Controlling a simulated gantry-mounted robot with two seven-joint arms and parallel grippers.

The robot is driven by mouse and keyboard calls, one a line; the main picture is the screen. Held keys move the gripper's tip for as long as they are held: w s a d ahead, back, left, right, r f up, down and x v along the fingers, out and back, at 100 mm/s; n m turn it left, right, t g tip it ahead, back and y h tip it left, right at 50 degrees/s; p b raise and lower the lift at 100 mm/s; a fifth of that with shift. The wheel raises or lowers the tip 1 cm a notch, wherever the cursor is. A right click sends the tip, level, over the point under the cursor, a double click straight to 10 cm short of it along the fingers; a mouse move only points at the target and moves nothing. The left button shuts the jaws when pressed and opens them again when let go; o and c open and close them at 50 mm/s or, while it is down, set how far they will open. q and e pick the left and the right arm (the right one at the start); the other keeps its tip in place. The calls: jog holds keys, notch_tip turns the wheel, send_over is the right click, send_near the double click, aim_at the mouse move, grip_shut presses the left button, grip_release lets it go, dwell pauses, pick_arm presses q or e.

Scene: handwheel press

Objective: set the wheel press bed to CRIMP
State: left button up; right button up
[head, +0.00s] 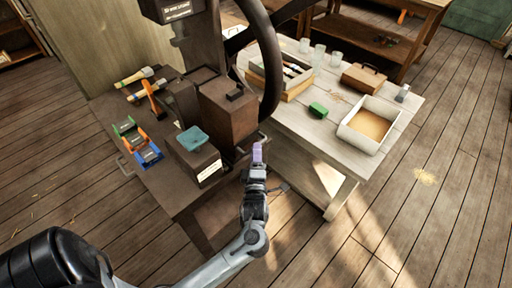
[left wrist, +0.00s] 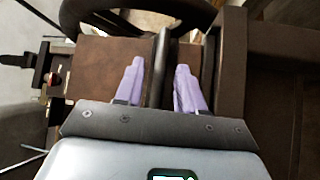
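The wheel press (head: 228,112) is a dark brown machine on a dark bench in the head view, with a large black handwheel (head: 272,62) on its right side. My left gripper (head: 257,153) has purple fingertips and is at the right side of the press, below the wheel. In the left wrist view, its two fingers (left wrist: 159,85) are apart, with a dark upright bar (left wrist: 161,52) between them. A gap shows left of the bar; contact on the right is unclear. I cannot read a CRIMP mark or tell the bed's setting. My right gripper is out of view.
A teal-topped block (head: 194,140) with a label stands at the bench front. Coloured clamps (head: 137,145) and wooden-handled tools (head: 140,82) lie at left. The pale table (head: 330,125) at right holds a tray (head: 369,124), a green block (head: 318,111) and glasses.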

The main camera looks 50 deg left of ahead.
pick_arm(q)
jog(key=shift+x, duration=1.55)
grip_shut()
